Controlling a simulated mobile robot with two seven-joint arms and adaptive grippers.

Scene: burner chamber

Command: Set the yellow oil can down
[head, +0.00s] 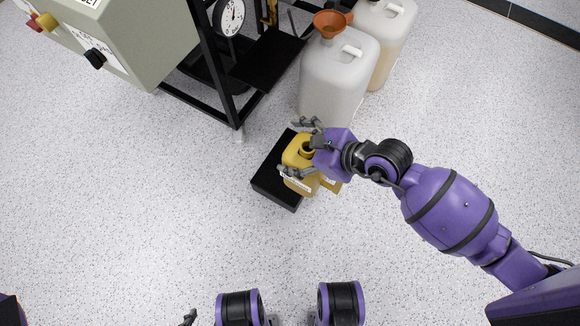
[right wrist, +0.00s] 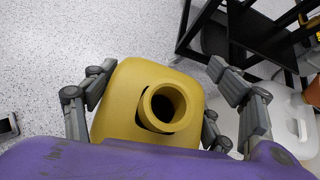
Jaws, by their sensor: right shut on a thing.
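The yellow oil can (head: 294,158) has an open round neck on top and a pale label low on its side. My right gripper (head: 293,148) is shut on it, with fingers on both sides of its upper part. In the right wrist view the can (right wrist: 125,97) sits between the fingers with its neck towards the camera. The can is over a black block (head: 268,182) on the floor. I cannot tell whether its base touches the block. Of my left gripper, only a small dark tip (head: 189,318) shows at the bottom edge.
A white jerrycan (head: 335,85) with an orange funnel (head: 330,22) stands just behind the can, beside another jerrycan (head: 385,35). A black frame (head: 225,100) with a gauge and a grey-green control box (head: 135,40) stand behind left. The speckled floor is clear in front and left.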

